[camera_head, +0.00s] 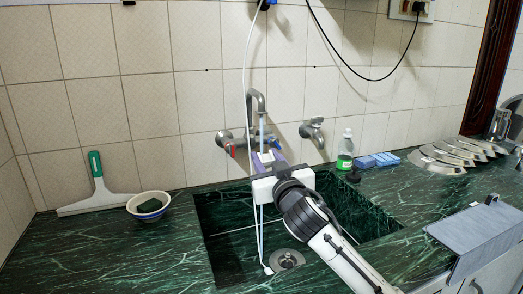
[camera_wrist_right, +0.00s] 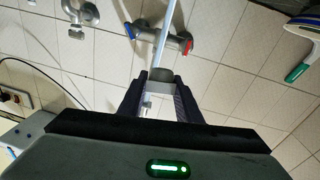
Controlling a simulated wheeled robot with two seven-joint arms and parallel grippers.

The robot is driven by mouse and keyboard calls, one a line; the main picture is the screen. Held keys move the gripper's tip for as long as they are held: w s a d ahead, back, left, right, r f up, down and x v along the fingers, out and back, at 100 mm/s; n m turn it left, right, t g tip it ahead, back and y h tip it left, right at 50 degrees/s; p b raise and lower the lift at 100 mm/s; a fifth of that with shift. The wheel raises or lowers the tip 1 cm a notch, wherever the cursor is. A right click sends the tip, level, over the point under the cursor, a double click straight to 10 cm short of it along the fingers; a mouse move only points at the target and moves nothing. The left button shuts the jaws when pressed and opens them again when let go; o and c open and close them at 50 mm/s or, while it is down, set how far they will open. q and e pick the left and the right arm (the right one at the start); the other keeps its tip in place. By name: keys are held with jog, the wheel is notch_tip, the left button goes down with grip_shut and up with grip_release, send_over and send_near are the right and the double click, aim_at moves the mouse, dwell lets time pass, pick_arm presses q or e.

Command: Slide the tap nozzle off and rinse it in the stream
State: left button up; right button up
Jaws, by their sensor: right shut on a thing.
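The grey wall tap (camera_head: 256,101) has a curved spout above the sink, with a red handle on its left side. A pale stream (camera_head: 262,132) runs down from the spout to my right gripper (camera_head: 265,158). My right gripper is below the spout mouth, apart from it. In the wrist view, which is upside down, its fingers (camera_wrist_right: 160,85) are shut on a small grey nozzle (camera_wrist_right: 160,75). The pale stream (camera_wrist_right: 170,25) shows beyond the nozzle, crossing in front of the tap body. The fingers hide part of the nozzle. My left gripper is out of view.
The dark green sink (camera_head: 224,240) lies below. A second tap (camera_head: 313,130) is on the wall to the right. A green soap bottle (camera_head: 345,150), blue sponges (camera_head: 376,160) and metal lids (camera_head: 445,157) stand right. A bowl (camera_head: 148,206) and squeegee (camera_head: 98,190) are left.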

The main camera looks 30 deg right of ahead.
jog(key=shift+s+a+r+p, duration=0.2)
jog(key=shift+s+r+p, duration=0.1)
jog(key=shift+r, duration=0.15)
jog(key=shift+s+a+r+p, duration=0.15)
jog(key=shift+s+r+p, duration=0.15)
jog(key=shift+r, duration=0.15)
pick_arm(q)
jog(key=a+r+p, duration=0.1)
jog(key=p, duration=0.1)
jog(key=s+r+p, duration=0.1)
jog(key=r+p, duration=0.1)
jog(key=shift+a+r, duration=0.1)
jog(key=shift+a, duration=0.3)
pick_arm(e)
jog(key=s+r, duration=0.1)
jog(key=s+a+r, duration=0.2)
jog(key=r, duration=0.1)
jog(key=shift+s+r, duration=0.1)
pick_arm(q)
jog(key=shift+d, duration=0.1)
